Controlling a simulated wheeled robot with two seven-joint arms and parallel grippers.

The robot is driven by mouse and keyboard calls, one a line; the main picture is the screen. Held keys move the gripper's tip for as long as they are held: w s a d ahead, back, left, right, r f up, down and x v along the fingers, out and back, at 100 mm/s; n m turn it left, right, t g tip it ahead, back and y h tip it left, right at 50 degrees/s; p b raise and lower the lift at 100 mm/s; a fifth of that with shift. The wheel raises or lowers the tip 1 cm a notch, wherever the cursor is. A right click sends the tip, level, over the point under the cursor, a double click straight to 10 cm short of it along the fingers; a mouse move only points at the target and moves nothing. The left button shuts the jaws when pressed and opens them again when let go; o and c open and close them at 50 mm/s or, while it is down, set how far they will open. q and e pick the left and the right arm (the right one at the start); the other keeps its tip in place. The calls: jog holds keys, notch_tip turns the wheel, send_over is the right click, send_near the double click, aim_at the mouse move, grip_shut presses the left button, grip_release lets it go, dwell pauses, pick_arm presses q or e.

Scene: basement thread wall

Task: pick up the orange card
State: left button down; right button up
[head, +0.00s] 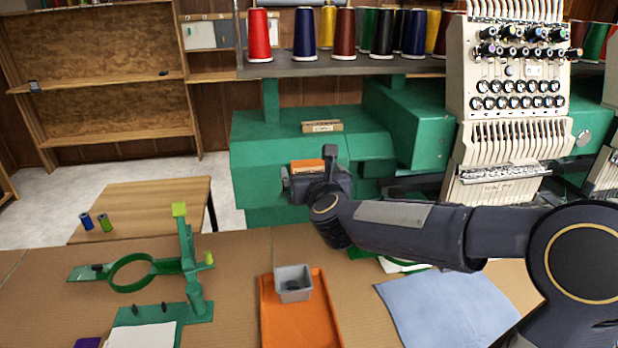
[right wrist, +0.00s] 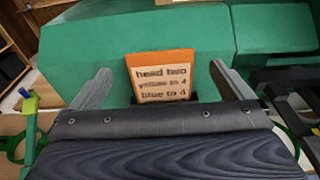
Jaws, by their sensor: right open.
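The orange card (head: 307,166) stands against the front of the green machine body in the head view. In the right wrist view the card (right wrist: 161,62) has an orange border and a pale panel with dark writing that reads "head two, yellow to 4, blue to 4". My right gripper (right wrist: 160,70) is open, with one finger to each side of the card and a gap on both sides. In the head view the right gripper (head: 308,170) is in front of the card and hides its lower part. My left gripper is not in view.
Below the right arm, the brown table holds an orange tray (head: 267,325) with a grey bin (head: 293,270), a green hoop stand (head: 190,260) and a blue cloth (head: 445,305). A small tan block (head: 322,127) sits on the green machine (head: 260,140) above the card.

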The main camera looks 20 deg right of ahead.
jog(key=x, duration=0.3)
jog(key=shift+s, duration=0.1)
jog(key=c, duration=1)
jog(key=shift+r, duration=0.2)
